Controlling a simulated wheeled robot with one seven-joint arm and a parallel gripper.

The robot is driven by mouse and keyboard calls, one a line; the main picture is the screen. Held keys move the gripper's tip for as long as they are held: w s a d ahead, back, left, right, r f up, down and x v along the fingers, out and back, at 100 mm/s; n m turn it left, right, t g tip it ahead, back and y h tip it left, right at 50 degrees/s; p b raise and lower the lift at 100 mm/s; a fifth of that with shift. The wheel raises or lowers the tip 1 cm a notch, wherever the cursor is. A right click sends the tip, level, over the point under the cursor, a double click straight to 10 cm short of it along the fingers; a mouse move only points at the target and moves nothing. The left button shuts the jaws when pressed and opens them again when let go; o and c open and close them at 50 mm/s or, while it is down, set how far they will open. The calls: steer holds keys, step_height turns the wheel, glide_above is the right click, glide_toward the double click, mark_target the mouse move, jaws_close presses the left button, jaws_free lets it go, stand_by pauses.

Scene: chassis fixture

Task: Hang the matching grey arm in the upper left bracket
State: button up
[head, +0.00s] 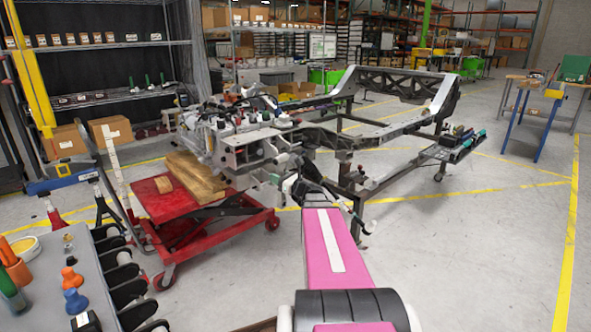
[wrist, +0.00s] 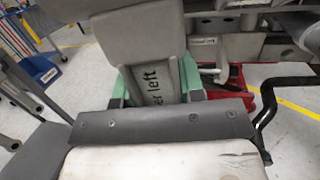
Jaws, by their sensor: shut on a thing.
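A flat grey arm (wrist: 145,45) with the letters "er left" in black stands between the green fingers of my gripper (wrist: 157,88) in the wrist view. My gripper is shut on it. The first letters of its marking are hidden. Just behind and right of it is grey metalwork with a small white label (wrist: 203,41), too small to read. I cannot tell whether the grey arm touches it, or which part is the upper left bracket. In the head view my pink arm link reaches toward the chassis (head: 345,140) and the grey arm cannot be made out clearly.
A red lift cart (head: 190,215) with wood blocks (head: 196,178) stands under the chassis front. A grey tool table (head: 95,270) with hooks on its edge is at lower left. A thin black bent rod (wrist: 272,95) is right of my gripper.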

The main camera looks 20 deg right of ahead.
steer(key=w+d+m+t+h, duration=0.2)
steer(key=w+d+h, duration=0.25)
steer(key=d, duration=0.55)
steer(key=f+x, duration=0.1)
steer(key=x, duration=1)
steer(key=shift+w+a+f+y, duration=0.2)
steer(key=shift+w+a+y, duration=0.15)
steer(key=shift+a+y, duration=0.15)
steer(key=shift+f, duration=0.95)
stand_by(1.0)
steer(key=o, duration=1.2)
steer(key=shift+s, duration=0.1)
